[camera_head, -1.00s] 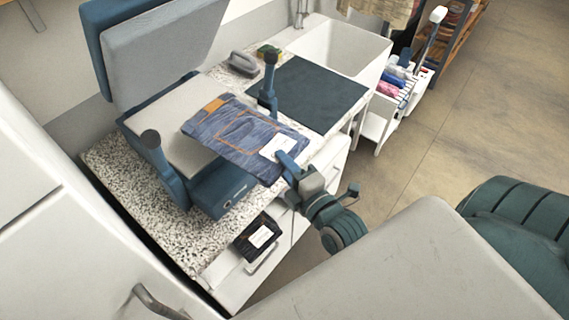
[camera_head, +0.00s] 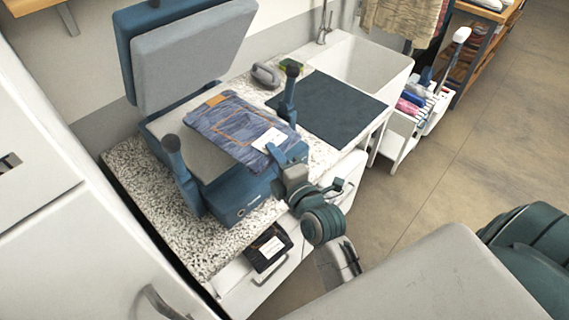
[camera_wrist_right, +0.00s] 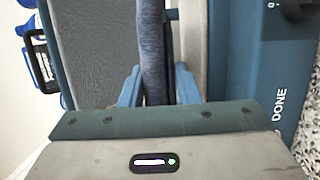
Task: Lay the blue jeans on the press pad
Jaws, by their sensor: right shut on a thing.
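The folded blue jeans (camera_head: 232,122), with an orange patch and a white tag, lie over the grey press pad (camera_head: 170,130) of the open blue press (camera_head: 245,200). Their near right end reaches past the pad's edge to my right gripper (camera_head: 278,158). In the right wrist view my right gripper (camera_wrist_right: 157,85) is shut on the edge of the jeans (camera_wrist_right: 153,45), which stand as a narrow blue strip between its fingers. I cannot tell whether the far end of the jeans fully touches the pad. My left gripper is not in view.
The press's grey upper plate (camera_head: 195,55) stands raised behind the pad. Two dark blue posts (camera_head: 290,95) flank the press. A dark mat (camera_head: 330,108), a sink (camera_head: 365,65) and a grey iron-like object (camera_head: 265,75) are beyond.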

